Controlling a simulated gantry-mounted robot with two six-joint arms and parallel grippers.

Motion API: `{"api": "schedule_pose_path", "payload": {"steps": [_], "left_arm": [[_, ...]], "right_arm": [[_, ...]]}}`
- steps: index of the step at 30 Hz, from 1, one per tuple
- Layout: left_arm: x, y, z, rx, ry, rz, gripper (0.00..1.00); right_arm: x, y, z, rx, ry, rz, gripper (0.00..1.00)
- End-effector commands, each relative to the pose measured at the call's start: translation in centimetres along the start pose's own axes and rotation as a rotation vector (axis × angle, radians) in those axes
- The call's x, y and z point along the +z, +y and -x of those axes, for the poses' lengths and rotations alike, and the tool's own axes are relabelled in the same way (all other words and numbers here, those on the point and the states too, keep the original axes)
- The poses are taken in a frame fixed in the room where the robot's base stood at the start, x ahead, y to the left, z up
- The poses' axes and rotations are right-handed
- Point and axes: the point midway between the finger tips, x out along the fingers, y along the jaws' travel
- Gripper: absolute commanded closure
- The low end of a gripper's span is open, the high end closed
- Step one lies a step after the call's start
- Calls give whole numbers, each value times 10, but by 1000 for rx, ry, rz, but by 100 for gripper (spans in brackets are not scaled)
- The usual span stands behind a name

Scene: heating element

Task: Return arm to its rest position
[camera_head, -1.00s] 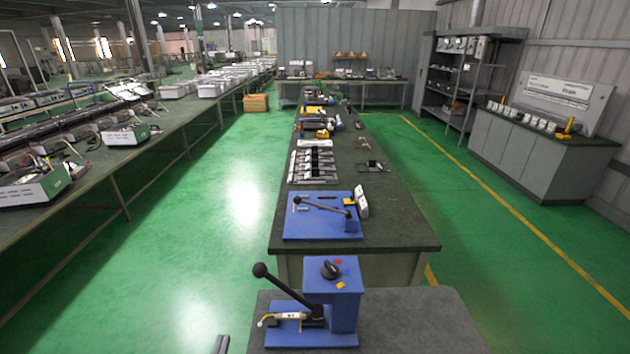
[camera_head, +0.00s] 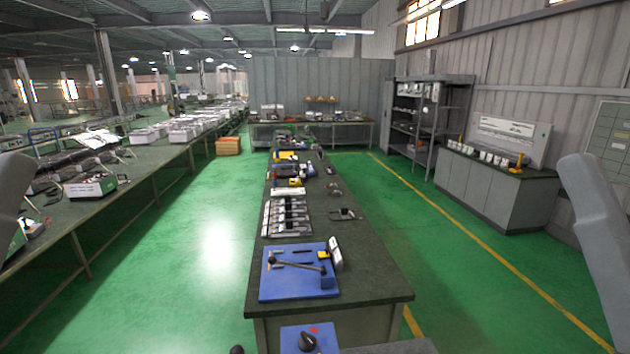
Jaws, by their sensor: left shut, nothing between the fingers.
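In the head view two grey links of my own arms show. One link of my left arm is cut off by the left edge. One link of my right arm reaches in at the right edge. The fingers of both grippers are outside the picture. At the bottom edge the top of a blue press box (camera_head: 297,336) with a black knob shows. The dark ball of its lever (camera_head: 237,349) just shows. The lower part of this device is cut off.
A long dark workbench (camera_head: 372,283) runs away from me with a blue plate (camera_head: 285,288) carrying a lever tool near its front. Green floor (camera_head: 180,290) lies open on both sides. A bench at left, a grey cabinet (camera_head: 485,191) and a shelf (camera_head: 433,112) stand around.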

Motion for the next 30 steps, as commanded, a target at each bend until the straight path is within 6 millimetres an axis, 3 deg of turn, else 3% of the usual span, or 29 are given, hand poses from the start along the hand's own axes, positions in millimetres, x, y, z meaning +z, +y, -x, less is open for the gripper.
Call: {"api": "schedule_pose_path", "payload": {"steps": [1, 3, 6, 10, 14, 30], "left_arm": [[-30, 0, -33, 0, 0, 0, 100], [-53, 0, -58, -1, 0, 0, 100], [-84, -1, -92, -1, -1, 1, 100], [-109, -1, -120, -1, -2, 1, 100], [-118, -1, -129, -2, -2, 1, 100], [-116, -1, -127, -2, -1, 1, 100]], "right_arm": [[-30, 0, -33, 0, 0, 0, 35], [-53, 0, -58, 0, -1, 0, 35], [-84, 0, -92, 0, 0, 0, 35], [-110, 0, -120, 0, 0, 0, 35], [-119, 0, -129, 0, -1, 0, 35], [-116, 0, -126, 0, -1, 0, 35]]}}
